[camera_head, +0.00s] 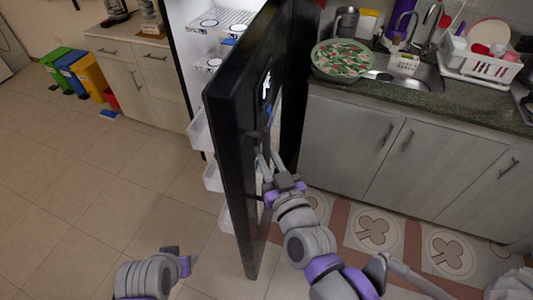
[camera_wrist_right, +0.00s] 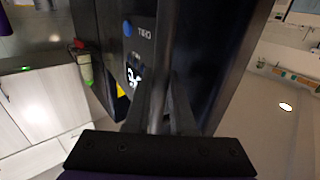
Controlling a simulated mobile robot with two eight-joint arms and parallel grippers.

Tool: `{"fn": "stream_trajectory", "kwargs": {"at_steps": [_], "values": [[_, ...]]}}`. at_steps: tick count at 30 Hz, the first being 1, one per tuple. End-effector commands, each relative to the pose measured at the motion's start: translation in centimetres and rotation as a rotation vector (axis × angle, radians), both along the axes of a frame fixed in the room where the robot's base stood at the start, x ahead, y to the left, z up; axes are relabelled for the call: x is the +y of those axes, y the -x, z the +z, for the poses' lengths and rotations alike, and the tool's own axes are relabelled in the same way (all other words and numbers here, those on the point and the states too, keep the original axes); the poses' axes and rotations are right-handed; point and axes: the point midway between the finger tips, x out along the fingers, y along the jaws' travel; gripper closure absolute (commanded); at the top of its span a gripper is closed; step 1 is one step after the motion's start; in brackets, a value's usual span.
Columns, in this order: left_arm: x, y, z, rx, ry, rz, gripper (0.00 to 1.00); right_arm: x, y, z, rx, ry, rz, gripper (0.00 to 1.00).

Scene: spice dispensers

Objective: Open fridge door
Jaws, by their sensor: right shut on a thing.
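The black fridge door (camera_head: 235,130) stands wide open, swung out from the fridge, whose lit white shelves (camera_head: 222,22) show behind it. My right gripper (camera_head: 266,158) is at the outer face of the door, shut on the door handle. In the right wrist view the gripper's two fingers (camera_wrist_right: 161,100) close around the dark handle bar (camera_wrist_right: 163,65), which runs along the door face. The fingers hide part of the handle. My left gripper (camera_head: 178,256) is low at the bottom of the head view, over the floor, away from the door; its fingers are too unclear to judge.
Grey lower cabinets (camera_head: 350,145) and a counter with a sink (camera_head: 405,75) and a patterned bowl (camera_head: 341,59) stand to the right. Coloured bins (camera_head: 88,75) are at the far left. The tiled floor (camera_head: 100,190) left of the door is clear.

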Motion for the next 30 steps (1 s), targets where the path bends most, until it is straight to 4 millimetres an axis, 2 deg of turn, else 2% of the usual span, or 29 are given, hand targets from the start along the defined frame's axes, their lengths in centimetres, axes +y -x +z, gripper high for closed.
{"fn": "stream_trajectory", "kwargs": {"at_steps": [18, 19, 23, 30], "values": [[0.00, 0.01, -0.04, 0.000, 0.000, 0.000, 0.50, 0.05, 0.12, -0.19, 0.004, 0.001, 0.003, 1.00], [0.00, 0.01, -0.04, 0.000, 0.000, 0.000, 0.50, 0.05, 0.12, -0.18, 0.004, 0.001, 0.003, 0.72], [0.00, 0.01, -0.03, 0.000, 0.000, 0.000, 0.50, 0.04, 0.08, -0.13, 0.003, 0.001, 0.002, 0.49], [0.00, 0.00, -0.01, 0.000, 0.000, 0.000, 0.50, 0.02, 0.04, -0.06, 0.001, 0.000, 0.001, 0.48]]}}
